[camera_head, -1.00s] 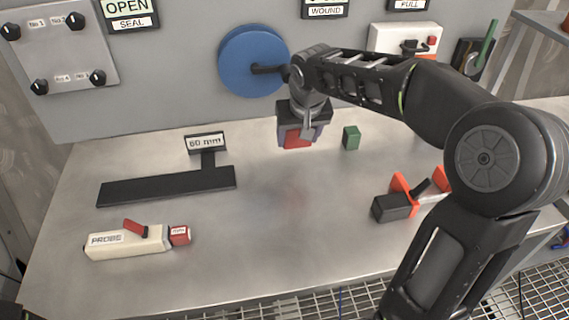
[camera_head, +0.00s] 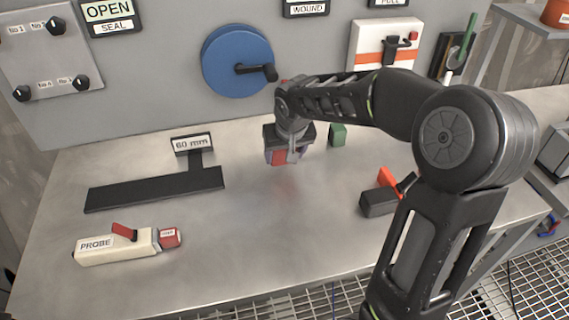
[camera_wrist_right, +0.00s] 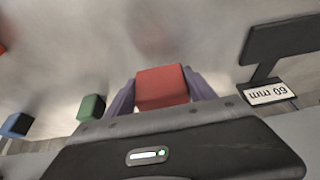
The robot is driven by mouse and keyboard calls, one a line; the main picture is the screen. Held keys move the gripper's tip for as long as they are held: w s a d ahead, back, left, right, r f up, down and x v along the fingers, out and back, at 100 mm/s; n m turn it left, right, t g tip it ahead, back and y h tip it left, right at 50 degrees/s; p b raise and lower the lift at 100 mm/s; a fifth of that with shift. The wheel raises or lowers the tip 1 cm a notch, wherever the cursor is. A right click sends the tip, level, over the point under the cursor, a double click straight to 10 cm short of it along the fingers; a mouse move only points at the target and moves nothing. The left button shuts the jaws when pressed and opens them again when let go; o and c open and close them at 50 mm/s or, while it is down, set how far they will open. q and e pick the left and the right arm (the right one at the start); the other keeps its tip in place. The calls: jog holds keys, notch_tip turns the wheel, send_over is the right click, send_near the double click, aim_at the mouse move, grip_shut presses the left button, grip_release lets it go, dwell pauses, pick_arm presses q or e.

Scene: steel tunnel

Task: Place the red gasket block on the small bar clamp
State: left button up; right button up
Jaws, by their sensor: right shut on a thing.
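The red gasket block (camera_head: 279,157) is between the fingers of my right gripper (camera_head: 288,156). In the right wrist view the red block (camera_wrist_right: 162,87) sits between the two purple-grey fingers, which are shut on it. It appears to be held above the steel table, left of the green block. My left gripper is not in view.
A green block (camera_head: 338,135) stands just right of my gripper. A black T-shaped stand (camera_head: 155,189) with a "60 mm" sign and a cream probe (camera_head: 115,246) are at the left. A blue wheel (camera_head: 237,60) with a crank is on the panel behind. The table's middle front is clear.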

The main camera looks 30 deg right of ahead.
aim_at(284, 164)
jog(key=shift+f, duration=1.85)
jog(key=shift+f, duration=0.1)
jog(key=o, duration=1.5)
jog(key=shift+c, duration=0.2)
jog(key=shift+r, duration=0.3)
jog(key=v, duration=1.1)
jog(key=shift+s+r, duration=0.25)
jog(key=shift+r, duration=0.05)
jog(key=shift+a, duration=0.1)
